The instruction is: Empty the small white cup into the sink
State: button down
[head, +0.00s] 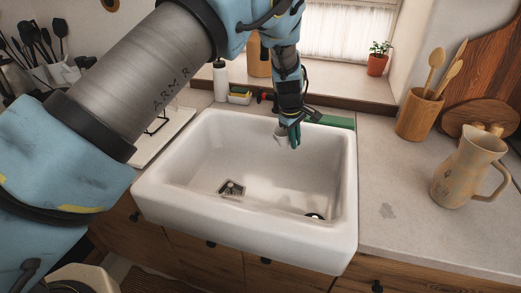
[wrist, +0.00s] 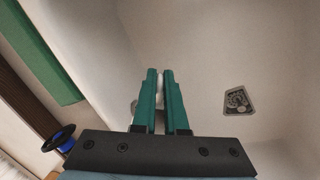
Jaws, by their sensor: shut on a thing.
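The white sink (head: 245,240) is set into the counter in the middle of the head view. My gripper (head: 293,136) reaches down over its back right part, with its green fingers shut on the small white cup (head: 281,137). The cup is over the basin, near the back wall; its tilt is hard to tell. In the wrist view my gripper (wrist: 160,75) has its fingers close together, and they hide most of the cup. Whether anything is in the cup cannot be seen.
A metal drain (head: 231,189) is in the basin, with a dark round opening (head: 315,216) near the front right. A jug (head: 468,170) and a utensil pot (head: 419,115) stand on the right counter. A soap bottle (head: 220,82) and sponge (head: 240,95) are behind the sink.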

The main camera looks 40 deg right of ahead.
jog(key=shift+w+d+f+y, duration=0.1)
jog(key=shift+d+f+y, duration=0.1)
jog(key=shift+d+y, duration=0.4)
jog(key=shift+d+f+y, duration=0.2)
jog(key=shift+d+y, duration=0.15)
jog(key=shift+y, duration=0.35)
